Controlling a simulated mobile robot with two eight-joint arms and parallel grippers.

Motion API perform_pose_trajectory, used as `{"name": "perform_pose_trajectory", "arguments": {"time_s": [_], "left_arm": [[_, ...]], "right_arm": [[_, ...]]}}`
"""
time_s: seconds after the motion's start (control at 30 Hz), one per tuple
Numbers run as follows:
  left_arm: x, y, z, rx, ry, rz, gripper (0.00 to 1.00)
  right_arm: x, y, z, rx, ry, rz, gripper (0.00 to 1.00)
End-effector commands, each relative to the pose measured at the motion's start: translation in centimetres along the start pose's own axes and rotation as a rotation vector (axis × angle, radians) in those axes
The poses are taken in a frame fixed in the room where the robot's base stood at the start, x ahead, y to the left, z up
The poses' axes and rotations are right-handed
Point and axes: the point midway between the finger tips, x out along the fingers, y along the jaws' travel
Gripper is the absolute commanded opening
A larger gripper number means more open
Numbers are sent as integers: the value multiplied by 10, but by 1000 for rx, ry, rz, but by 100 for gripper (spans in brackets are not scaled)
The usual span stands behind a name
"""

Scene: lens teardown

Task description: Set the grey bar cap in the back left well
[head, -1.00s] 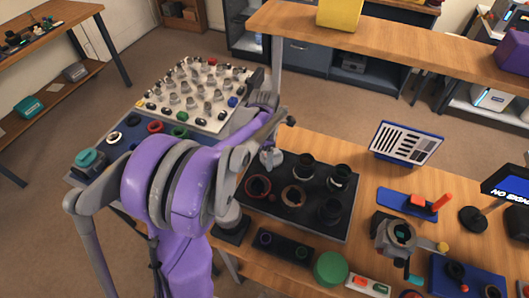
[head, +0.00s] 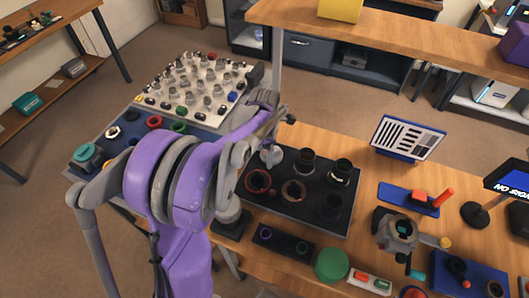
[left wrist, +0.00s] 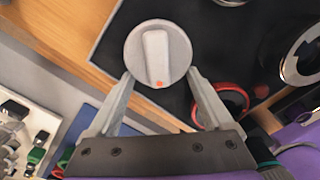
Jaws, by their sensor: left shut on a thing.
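The grey bar cap (left wrist: 158,54) is a round grey disc with a raised bar and a small orange-red dot. In the left wrist view it sits between the fingertips of my left gripper (left wrist: 158,76), which is shut on it. In the head view the cap (head: 271,157) is at the back left corner of the black tray (head: 330,229), and my left wrist hides most of the gripper. The cap covers the back left well area; I cannot tell whether it rests there or hangs just above. My right gripper is not in view.
The tray also holds a red ring (head: 257,182), a copper-coloured ring (head: 294,191) and several black lens barrels (head: 304,161). A pale board of small parts (head: 200,85) stands at the left. A green round lid (head: 331,265) is at the front.

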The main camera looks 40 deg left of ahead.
Motion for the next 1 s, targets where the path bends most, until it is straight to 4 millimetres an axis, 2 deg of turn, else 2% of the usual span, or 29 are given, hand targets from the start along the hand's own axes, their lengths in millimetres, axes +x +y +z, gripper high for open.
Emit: {"name": "perform_pose_trajectory", "arguments": {"time_s": [0.17,0.2,0.3,0.53,0.63,1.0], "left_arm": [[4,0,0,0,0,0,32],[5,0,0,0,0,0,86],[4,0,0,0,0,0,100],[3,0,0,0,0,0,100],[-5,0,0,0,0,0,100],[-76,0,0,-1,0,0,100]], "right_arm": [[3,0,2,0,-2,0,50],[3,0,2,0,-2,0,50],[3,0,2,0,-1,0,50],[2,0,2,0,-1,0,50],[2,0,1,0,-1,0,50],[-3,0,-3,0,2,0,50]]}}
